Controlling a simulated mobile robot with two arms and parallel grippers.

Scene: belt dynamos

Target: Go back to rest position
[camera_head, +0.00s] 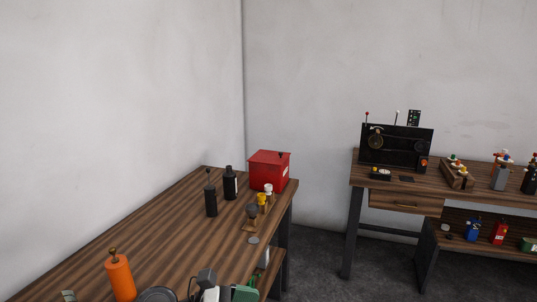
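Neither of my grippers shows clearly in the head view, and no arm of mine can be made out. A long wooden table (165,235) runs from the bottom left toward the room's corner. On it stand an orange cylinder (120,278), two black bottle-like items (211,198) (230,184), a red box (268,171) and several small yellow and white pieces (268,189). Grey, white and green items (245,293) at the bottom edge are cut off by the frame.
A second wooden table (405,200) with a drawer stands at the right, bearing a black panel machine (397,146). A lower shelf (480,243) holds a blue item (472,230) and a red canister (499,233). Dark floor (315,260) lies clear between the tables.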

